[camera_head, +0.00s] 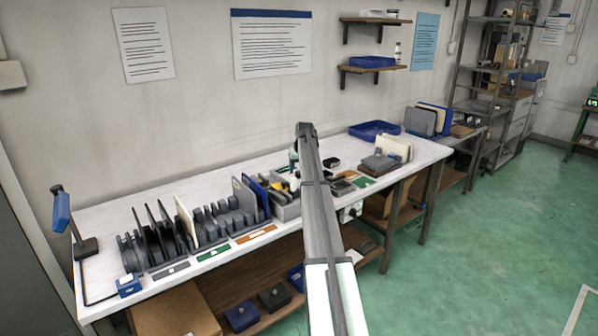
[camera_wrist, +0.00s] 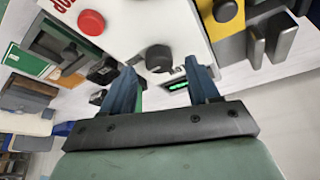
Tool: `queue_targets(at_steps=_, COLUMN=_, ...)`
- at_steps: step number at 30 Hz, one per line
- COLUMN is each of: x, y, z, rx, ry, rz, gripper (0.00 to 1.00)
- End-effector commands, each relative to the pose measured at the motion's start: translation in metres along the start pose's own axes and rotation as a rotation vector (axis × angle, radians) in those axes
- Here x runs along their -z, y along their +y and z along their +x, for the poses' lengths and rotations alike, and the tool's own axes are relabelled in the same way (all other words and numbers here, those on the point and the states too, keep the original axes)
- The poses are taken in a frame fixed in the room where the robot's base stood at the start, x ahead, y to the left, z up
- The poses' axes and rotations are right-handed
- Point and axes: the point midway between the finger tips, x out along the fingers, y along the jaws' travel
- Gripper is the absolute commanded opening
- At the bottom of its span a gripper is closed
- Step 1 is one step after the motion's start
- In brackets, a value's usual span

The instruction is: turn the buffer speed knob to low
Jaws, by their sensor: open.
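The black round buffer knob (camera_wrist: 159,58) sticks out of a white machine panel (camera_wrist: 130,25) in the wrist view. My gripper (camera_wrist: 160,69) is open. Its two blue fingers stand on either side of the knob, with gaps to it; whether either finger touches it cannot be told. The knob's pointer and speed marks cannot be made out. A small green-lit display (camera_wrist: 178,86) shows between the fingers, below the knob. In the head view my arm covers most of the machine and my gripper.
A red stop button (camera_wrist: 91,22) sits left of the knob. A yellow part with grey blocks (camera_wrist: 270,38) stands close on the right. In the head view, dark racks with panels (camera_head: 165,235) fill the bench's left, and a blue tray (camera_head: 375,130) lies at the back right.

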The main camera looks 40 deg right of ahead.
Motion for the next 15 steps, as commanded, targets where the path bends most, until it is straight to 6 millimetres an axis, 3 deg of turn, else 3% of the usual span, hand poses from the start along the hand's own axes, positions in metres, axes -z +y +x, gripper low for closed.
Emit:
queue_targets(at_steps=6, x=0.0, y=0.0, z=0.016, rx=0.0, ry=-0.001, rz=0.0, gripper=0.6)
queue_targets(at_steps=15, x=0.0, y=0.0, z=0.019, rx=0.0, ry=0.0, rz=0.0, gripper=0.6)
